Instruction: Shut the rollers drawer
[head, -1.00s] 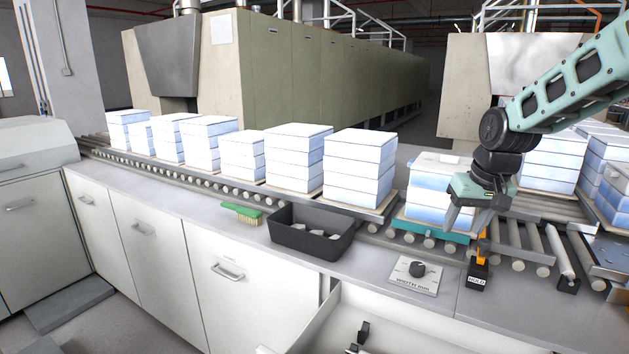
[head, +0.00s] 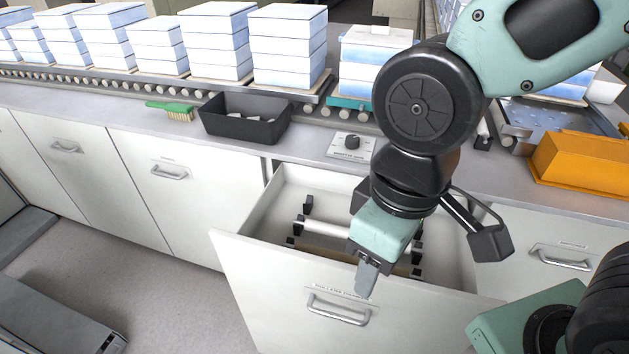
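The rollers drawer (head: 262,262) stands pulled out from the counter front, with a grey bar handle (head: 338,310) and a small label above it. Inside it I see a light roller (head: 325,228) on black holders; the right part of the drawer is hidden behind my arm. My gripper (head: 366,282) points down over the drawer's front edge, just above and right of the handle. Its fingers look close together, but from this side I cannot tell whether they are open or shut. I see nothing held in it.
On the counter are a green brush (head: 172,110), a black bin (head: 243,122), a dial plate (head: 350,146) and an orange box (head: 583,165). Stacked white-blue blocks (head: 215,42) stand on the roller conveyor behind. Closed cabinet fronts (head: 160,205) flank the drawer on the left. Open floor (head: 190,300) lies at lower left.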

